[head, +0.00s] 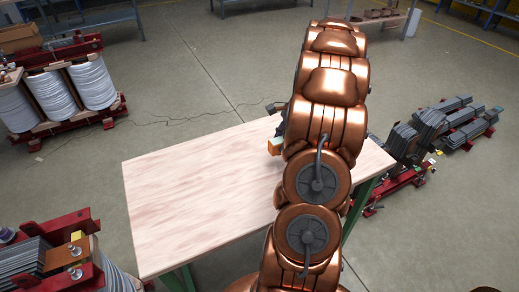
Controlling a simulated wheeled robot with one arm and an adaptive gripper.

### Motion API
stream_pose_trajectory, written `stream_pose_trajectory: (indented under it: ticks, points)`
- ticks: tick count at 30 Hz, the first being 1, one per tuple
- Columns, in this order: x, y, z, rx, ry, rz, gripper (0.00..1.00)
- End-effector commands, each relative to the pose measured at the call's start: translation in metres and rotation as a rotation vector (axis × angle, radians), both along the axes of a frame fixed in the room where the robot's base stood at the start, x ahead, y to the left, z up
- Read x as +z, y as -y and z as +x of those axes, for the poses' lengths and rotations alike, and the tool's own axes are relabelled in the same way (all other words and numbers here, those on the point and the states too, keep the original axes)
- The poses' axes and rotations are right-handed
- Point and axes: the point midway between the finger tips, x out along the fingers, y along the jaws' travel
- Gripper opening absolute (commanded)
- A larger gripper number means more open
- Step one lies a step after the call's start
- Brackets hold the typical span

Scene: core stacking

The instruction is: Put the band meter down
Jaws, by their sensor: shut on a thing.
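My copper-coloured arm reaches over the pale wooden table (200,190) and hides most of my gripper (280,128). Only a dark part of the gripper shows at the arm's left side. A small orange-tan block, which looks like the band meter (275,147), shows just below that dark part, over the table's right half. My gripper is shut on it. The fingertips are hidden, and I cannot tell whether the block touches the tabletop.
The left and middle of the table are bare. Transformer coils (60,90) on red frames stand at the upper left, another core (55,262) at the lower left. Stacked dark core plates (430,125) lie on the right. Grey floor (200,75) is open behind the table.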

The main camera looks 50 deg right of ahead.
Motion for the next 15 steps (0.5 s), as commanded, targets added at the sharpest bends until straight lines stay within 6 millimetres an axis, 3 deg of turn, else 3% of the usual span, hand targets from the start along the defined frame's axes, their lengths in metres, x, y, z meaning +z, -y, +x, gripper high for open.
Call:
stream_pose_trajectory:
  ticks: [6,15]
  points:
    - [-0.003,-0.031,0.030,0.003,-0.002,0.001,0.00]
    - [-0.006,-0.046,0.045,0.003,-0.002,0.001,0.00]
